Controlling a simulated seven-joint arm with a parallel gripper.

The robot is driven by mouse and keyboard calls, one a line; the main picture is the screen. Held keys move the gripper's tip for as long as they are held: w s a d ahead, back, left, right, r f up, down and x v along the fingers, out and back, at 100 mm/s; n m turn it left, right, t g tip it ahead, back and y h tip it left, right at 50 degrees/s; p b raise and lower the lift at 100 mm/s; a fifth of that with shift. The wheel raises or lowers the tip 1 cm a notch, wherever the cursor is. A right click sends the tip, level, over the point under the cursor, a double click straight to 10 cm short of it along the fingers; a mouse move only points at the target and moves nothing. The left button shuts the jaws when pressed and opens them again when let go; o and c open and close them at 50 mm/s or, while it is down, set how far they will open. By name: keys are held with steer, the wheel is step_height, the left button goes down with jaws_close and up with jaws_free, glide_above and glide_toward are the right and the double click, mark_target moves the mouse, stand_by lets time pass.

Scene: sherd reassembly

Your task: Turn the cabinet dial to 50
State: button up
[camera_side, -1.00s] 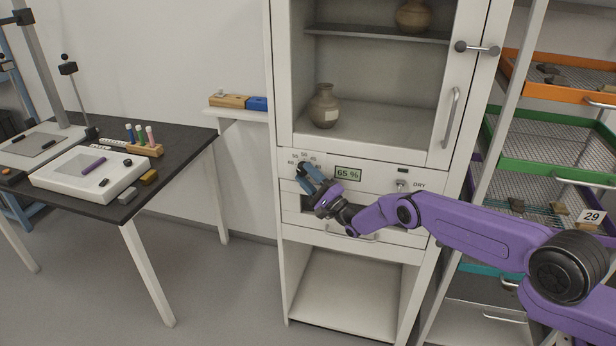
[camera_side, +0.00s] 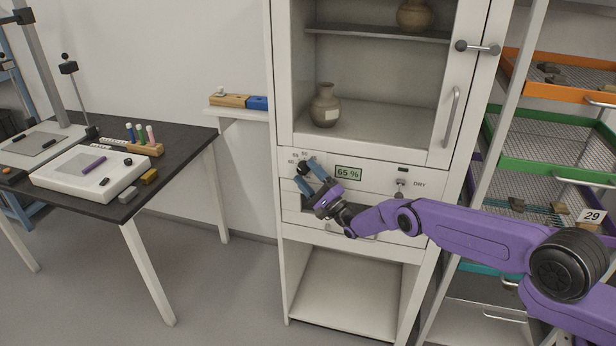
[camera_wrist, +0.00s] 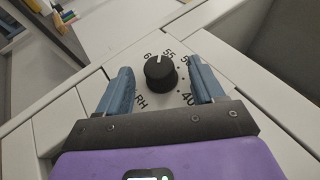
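The black cabinet dial (camera_wrist: 160,73) is a round ridged knob with a white pointer line, on a panel printed with RH and numbers. In the wrist view its line points up, near the 55 and the partly cut-off 6-something mark. My gripper (camera_wrist: 160,68) is open, with one blue finger on each side of the dial and visible gaps to it. In the side view the dial (camera_side: 303,168) shows between the spread fingers of my gripper (camera_side: 308,174). The green display (camera_side: 348,174) reads 65 %.
A toggle switch (camera_side: 401,187) marked DRY sits right of the display. The cabinet's glazed upper part holds a vase (camera_side: 325,106); a drawer lies below the panel. A rack of mesh trays (camera_side: 545,150) stands at right, a dark table (camera_side: 190,140) at left.

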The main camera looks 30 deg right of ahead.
steer(key=v, duration=1.7)
steer(key=shift+s, duration=0.2)
